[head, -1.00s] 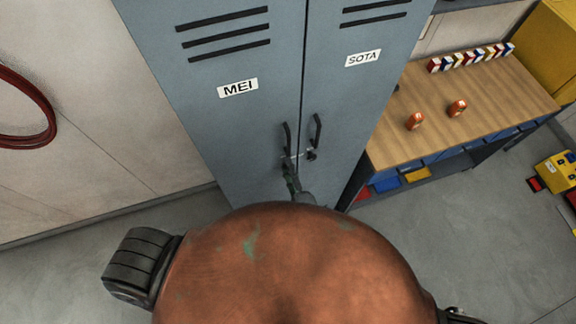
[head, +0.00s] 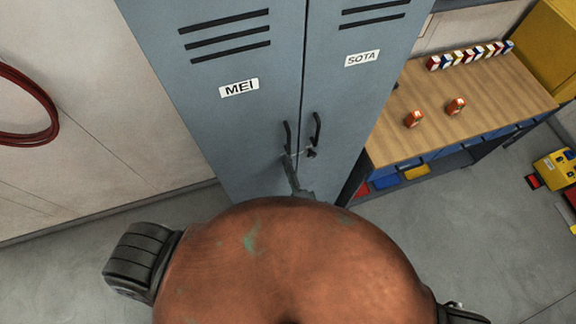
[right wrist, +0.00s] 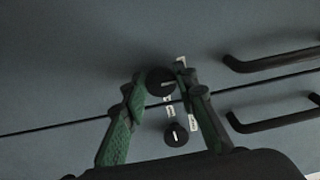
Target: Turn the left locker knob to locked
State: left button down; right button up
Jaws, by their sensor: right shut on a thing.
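The left locker (head: 215,120), labelled MEI, and the right locker (head: 360,95), labelled SOTA, stand side by side, doors closed. My right gripper (head: 289,163) is at the left locker's knob, just below its handle, and hides that knob in the head view. In the right wrist view the green fingers of my right gripper (right wrist: 158,92) are shut on the left knob (right wrist: 158,81), a round black knob whose white mark lies roughly crosswise in that picture. The right knob (right wrist: 176,134) is apart from the fingers, its mark near upright there. My left gripper is not in view.
Two dark door handles (right wrist: 270,60) (right wrist: 272,115) stick out close to the fingers. A wooden workbench (head: 480,105) with two orange items and a row of small boxes stands at the right. A red hose (head: 25,110) hangs on the left wall.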

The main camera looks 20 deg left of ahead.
jog(key=o, duration=1.1)
jog(key=shift+o, duration=0.3)
jog(key=v, duration=1.2)
